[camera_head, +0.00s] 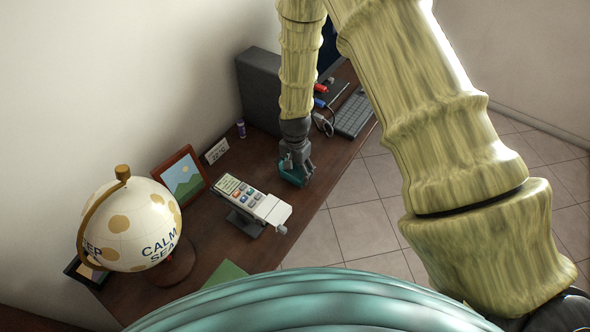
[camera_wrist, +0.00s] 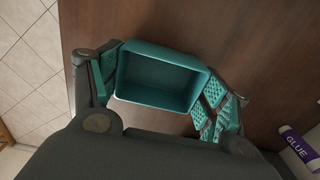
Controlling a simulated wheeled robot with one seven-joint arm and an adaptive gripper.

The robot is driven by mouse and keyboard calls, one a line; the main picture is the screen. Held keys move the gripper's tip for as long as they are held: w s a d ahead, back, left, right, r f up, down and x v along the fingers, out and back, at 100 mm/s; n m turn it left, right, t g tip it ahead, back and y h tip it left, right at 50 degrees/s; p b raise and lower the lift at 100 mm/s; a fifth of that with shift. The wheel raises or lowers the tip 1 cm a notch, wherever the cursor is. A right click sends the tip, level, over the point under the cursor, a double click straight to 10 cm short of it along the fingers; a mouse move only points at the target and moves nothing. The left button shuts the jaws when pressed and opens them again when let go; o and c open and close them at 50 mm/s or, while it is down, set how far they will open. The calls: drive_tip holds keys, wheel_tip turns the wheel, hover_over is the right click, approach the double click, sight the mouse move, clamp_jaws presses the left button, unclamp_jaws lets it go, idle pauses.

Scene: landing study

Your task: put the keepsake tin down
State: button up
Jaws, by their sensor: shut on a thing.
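The keepsake tin (camera_wrist: 160,78) looks like an open, empty teal box with rounded corners. In the wrist view it sits between the teal finger pads of my gripper (camera_wrist: 158,92), which is shut on it. In the head view my gripper (camera_head: 296,163) points down over the dark wooden desk (camera_head: 325,178), near its front edge. The tin shows there as a small teal patch (camera_head: 290,178), mostly hidden by the fingers. I cannot tell whether its underside touches the desk.
A card terminal-like device (camera_head: 250,200) stands left of my gripper, with a framed picture (camera_head: 180,177) and a globe (camera_head: 130,225) beyond. A keyboard (camera_head: 354,114) and dark computer case (camera_head: 259,90) are behind. A glue stick (camera_wrist: 298,147) lies at the wrist view's lower right.

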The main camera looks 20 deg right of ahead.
drive_tip(key=shift+f, duration=0.15)
drive_tip(key=o, duration=1.2)
drive_tip(key=shift+r+b, duration=1.75)
drive_tip(key=shift+r, duration=4.4)
